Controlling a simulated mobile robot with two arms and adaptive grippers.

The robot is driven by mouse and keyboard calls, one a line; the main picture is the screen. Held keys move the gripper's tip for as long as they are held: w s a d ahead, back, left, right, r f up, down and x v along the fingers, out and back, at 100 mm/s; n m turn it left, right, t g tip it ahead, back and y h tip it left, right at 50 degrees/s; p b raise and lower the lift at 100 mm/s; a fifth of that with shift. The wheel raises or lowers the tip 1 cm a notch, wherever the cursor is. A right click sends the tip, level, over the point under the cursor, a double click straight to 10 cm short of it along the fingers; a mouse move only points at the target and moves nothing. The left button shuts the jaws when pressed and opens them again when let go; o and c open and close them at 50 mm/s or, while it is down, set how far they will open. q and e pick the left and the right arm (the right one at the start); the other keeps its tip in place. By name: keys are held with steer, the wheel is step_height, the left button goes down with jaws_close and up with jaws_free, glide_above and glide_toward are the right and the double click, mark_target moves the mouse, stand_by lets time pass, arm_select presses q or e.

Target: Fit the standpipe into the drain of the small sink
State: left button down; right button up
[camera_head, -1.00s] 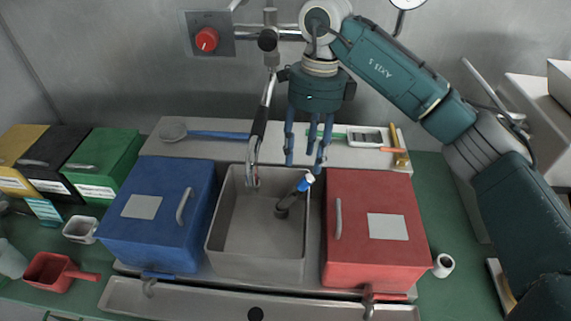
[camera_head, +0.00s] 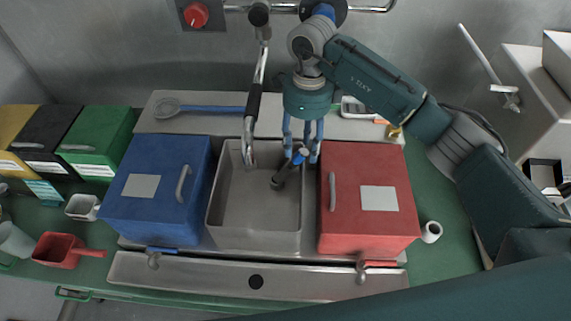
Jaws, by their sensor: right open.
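The small sink (camera_head: 255,240) is the grey open basin between the blue and red boxes. A dark pipe with a blue-and-white upper end, which looks like the standpipe (camera_head: 282,178), leans at a tilt inside it. Its lower end is near the basin floor, and I cannot make out the drain or whether the pipe is in it. My right gripper (camera_head: 302,156) is open and points down at the sink's back right. Its fingers are on either side of the pipe's blue end in the picture; I cannot tell whether they touch it. My left gripper is not in view.
A tap spout (camera_head: 250,125) hangs down at the sink's back left, close to my right gripper. The blue box (camera_head: 150,220) and red box (camera_head: 365,225) flank the sink. A strainer with a blue handle (camera_head: 210,109) lies on the back ledge. A steel trough (camera_head: 200,275) runs along the front.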

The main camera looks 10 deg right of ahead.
steer(key=shift+f, duration=0.65)
jaws_close()
